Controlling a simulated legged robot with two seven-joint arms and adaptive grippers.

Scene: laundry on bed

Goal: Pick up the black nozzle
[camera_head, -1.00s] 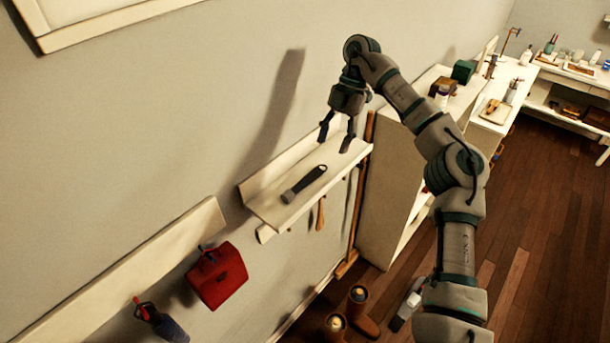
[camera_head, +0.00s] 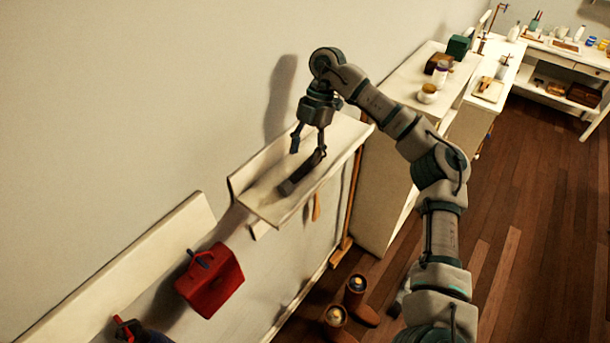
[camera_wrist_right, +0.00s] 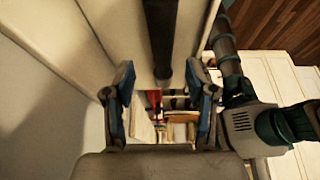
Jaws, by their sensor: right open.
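The black nozzle (camera_head: 296,180) is a dark, slim piece lying on the white wall shelf (camera_head: 262,207). In the head view my right gripper (camera_head: 308,150) is above the shelf at the nozzle's far end, with its fingers pointing down and overlapping that end. In the right wrist view the dark nozzle (camera_wrist_right: 162,35) runs down from the top edge, between the lines of my two open fingers (camera_wrist_right: 162,90). The fingers look apart from it, and I cannot tell any contact.
A red bag-like item (camera_head: 210,282) hangs on the wall at lower left. Brown boots (camera_head: 357,300) stand on the wooden floor below the shelf. A white cabinet (camera_head: 385,195) with jars and boxes stands right of the shelf. The wall is close on the left.

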